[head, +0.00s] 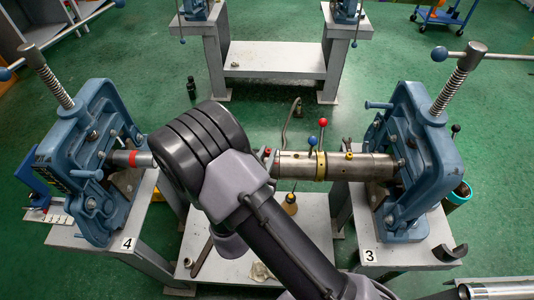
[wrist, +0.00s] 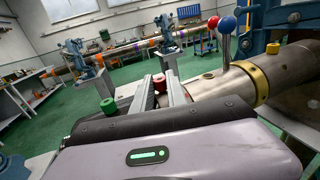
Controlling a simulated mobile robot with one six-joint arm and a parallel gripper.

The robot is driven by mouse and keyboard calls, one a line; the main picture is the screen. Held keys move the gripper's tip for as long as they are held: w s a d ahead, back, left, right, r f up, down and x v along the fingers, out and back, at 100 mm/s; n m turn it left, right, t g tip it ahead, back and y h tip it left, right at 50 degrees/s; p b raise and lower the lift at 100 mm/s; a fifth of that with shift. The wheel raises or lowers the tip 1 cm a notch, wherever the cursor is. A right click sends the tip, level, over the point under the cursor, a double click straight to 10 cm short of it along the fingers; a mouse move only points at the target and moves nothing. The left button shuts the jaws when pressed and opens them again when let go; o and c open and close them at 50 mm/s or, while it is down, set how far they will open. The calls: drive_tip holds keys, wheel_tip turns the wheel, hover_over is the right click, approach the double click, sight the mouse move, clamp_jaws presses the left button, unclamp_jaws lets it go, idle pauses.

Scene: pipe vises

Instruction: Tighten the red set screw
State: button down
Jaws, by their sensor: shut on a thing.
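The red set screw (wrist: 160,83) shows in the wrist view between the two grey fingers of my gripper (wrist: 161,88), which is shut on it. The screw stands at the near end of the steel pipe (wrist: 205,88). In the head view my arm hides most of the gripper and the left part of the pipe. The pipe (head: 294,165) runs level between two blue vises, the left one (head: 85,160) on the stand marked 4 and the right one (head: 405,160) on the stand marked 3.
A red-ball lever (head: 323,123) and a blue-ball lever (head: 311,142) rise from the pipe near a yellow collar (head: 321,166), just right of my gripper. A low grey table (head: 300,215) with loose items stands beneath.

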drive_tip(key=shift+w+a+m+g+h+p, duration=0.15)
drive_tip(key=shift+m+g+h+p, duration=0.35)
drive_tip(key=shift+m+g+h, duration=0.95)
drive_tip(key=shift+w+a+m+g+h+p, duration=0.15)
drive_tip(key=shift+m+g+h+p, duration=0.4)
drive_tip(key=shift+m+h, duration=0.95)
drive_tip(key=shift+s+n+h, duration=0.1)
drive_tip(key=shift+n+h, duration=0.15)
drive_tip(key=shift+h, duration=0.4)
drive_tip(key=c, duration=1.3)
unclamp_jaws()
drive_tip(key=shift+a, duration=0.1)
drive_tip(key=v, duration=0.5)
drive_tip(key=p+v, duration=0.1)
drive_tip(key=v, duration=0.5)
drive_tip(key=p+v, duration=0.1)
drive_tip(key=v, duration=0.5)
drive_tip(key=shift+a+r, duration=0.2)
drive_tip(key=shift+r, duration=0.1)
drive_tip(key=shift+c, duration=0.2)
